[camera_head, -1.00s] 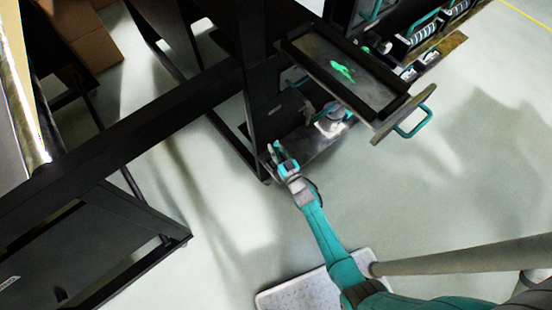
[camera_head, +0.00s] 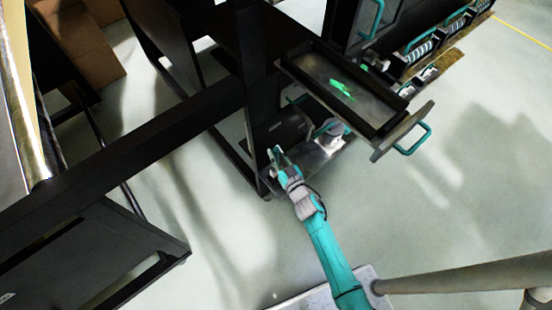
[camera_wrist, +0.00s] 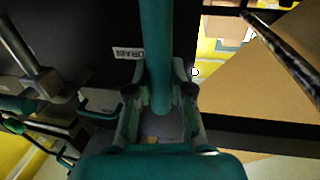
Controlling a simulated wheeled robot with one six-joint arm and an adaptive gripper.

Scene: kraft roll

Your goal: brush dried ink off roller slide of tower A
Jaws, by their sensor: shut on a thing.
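The roller slide (camera_head: 375,108) is a dark tray pulled out from a black tower, with a teal handle (camera_head: 412,138) on its front. A bright green streak of ink (camera_head: 342,89) lies on its grey surface. My gripper (camera_head: 280,157) is below and left of the slide in the head view, beside the tower's lower part. In the wrist view my gripper (camera_wrist: 158,98) is shut on a teal bar (camera_wrist: 156,45), which runs up out of the picture. I cannot tell whether the bar is a brush handle; no bristles show.
A dark panel with a DRAIN label (camera_wrist: 129,54) is close to the gripper in the wrist view. Grey metal fittings (camera_head: 328,137) sit low in the tower. Another black tower with teal-handled drawers (camera_head: 418,43) stands at the back right.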

